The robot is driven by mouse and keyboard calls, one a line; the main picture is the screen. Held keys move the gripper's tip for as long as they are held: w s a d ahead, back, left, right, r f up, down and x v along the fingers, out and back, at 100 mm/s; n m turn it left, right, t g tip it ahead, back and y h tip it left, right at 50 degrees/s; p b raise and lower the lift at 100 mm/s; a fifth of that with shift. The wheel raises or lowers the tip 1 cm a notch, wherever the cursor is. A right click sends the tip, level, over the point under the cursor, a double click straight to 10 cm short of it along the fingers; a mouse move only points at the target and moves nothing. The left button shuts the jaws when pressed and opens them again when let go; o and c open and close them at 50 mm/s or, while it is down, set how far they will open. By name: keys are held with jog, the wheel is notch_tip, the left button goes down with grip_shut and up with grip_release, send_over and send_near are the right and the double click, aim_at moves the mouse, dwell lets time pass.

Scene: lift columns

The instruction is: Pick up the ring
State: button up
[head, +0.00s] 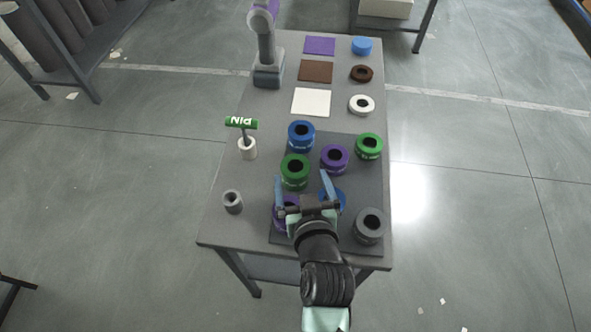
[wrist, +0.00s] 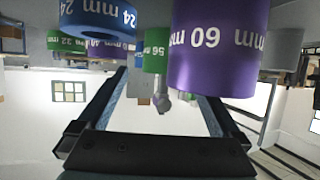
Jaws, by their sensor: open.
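The task does not say which ring. A white ring (head: 351,105), a brown ring (head: 353,74) and a blue piece (head: 361,46) lie in a row at the table's far right. A short grey hollow piece (head: 233,208) stands at the left edge. My gripper (head: 301,178) is open over the near part of the dark mat, among the columns, with nothing seen between its fingers. The fingers also show in the wrist view (wrist: 158,85), below a purple column (wrist: 215,60) marked 60 mm and a blue column (wrist: 97,15) marked 24 mm in the picture.
Several hollow columns stand close around my gripper: green (head: 294,182), blue (head: 301,142), purple (head: 334,167), green (head: 369,153) and grey (head: 369,237). A green PIN sign (head: 241,123) stands at left. Purple, brown and white squares (head: 311,103) lie flat behind. A grey arm (head: 267,50) stands at the back left.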

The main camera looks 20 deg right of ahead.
aim_at(294, 162)
jog(key=shift+a+x, duration=0.15)
jog(key=shift+x, duration=1.15)
jog(key=shift+a+x, duration=0.15)
jog(key=shift+x, duration=1.15)
jog(key=shift+r, duration=0.1)
jog(key=shift+c, duration=0.3)
jog(key=shift+r, duration=0.1)
grip_shut()
